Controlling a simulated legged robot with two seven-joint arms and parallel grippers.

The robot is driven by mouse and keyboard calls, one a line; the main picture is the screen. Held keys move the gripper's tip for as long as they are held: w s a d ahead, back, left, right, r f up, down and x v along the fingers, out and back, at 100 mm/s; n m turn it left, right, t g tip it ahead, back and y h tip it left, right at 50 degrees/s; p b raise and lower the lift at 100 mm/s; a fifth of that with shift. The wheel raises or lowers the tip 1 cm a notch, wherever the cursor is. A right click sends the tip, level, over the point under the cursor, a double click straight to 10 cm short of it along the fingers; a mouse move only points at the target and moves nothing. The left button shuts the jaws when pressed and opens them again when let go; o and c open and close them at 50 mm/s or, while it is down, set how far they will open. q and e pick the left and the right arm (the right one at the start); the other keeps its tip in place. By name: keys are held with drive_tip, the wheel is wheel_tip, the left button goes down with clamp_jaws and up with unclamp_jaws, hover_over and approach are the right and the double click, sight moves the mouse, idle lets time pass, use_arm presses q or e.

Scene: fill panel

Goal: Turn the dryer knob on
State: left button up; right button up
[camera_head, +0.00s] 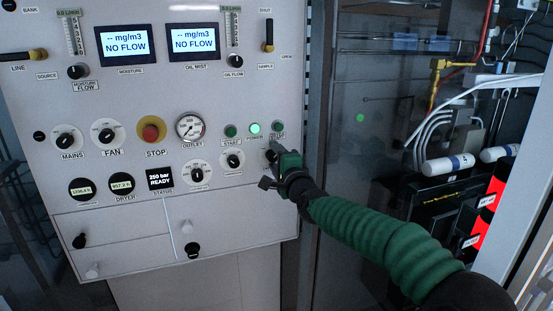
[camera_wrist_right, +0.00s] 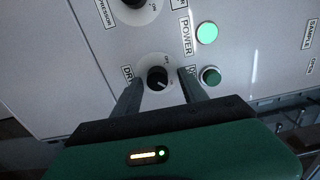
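The dryer knob (camera_wrist_right: 157,78) is a small black round knob with a white pointer line on a pale dial, its label partly hidden and starting "DR". In the wrist view my right gripper (camera_wrist_right: 159,86) is open, with one finger on each side of the knob. A gap shows between each finger and the knob, and nothing is gripped. In the head view my right gripper (camera_head: 270,167) is at the right edge of the panel and mostly hides this knob. My left gripper is not in view.
The white control panel (camera_head: 120,175) carries other knobs, gauges, a red stop button (camera_head: 151,132) and two "NO FLOW" displays (camera_head: 122,45). A lit green power light (camera_head: 254,128) sits close above the gripper. Open cabinet with pipes and hoses lies right of the panel.

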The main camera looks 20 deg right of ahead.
drive_tip(key=shift+f, duration=0.1)
drive_tip(key=shift+s+d+f+b, duration=0.1)
drive_tip(key=shift+s+b, duration=0.2)
drive_tip(key=shift+s, duration=0.05)
drive_tip(key=s+p, duration=0.8)
drive_tip(key=s, duration=0.8)
drive_tip(key=shift+s+d+r, duration=0.15)
drive_tip(key=shift+s+r, duration=0.1)
drive_tip(key=shift+s, duration=0.1)
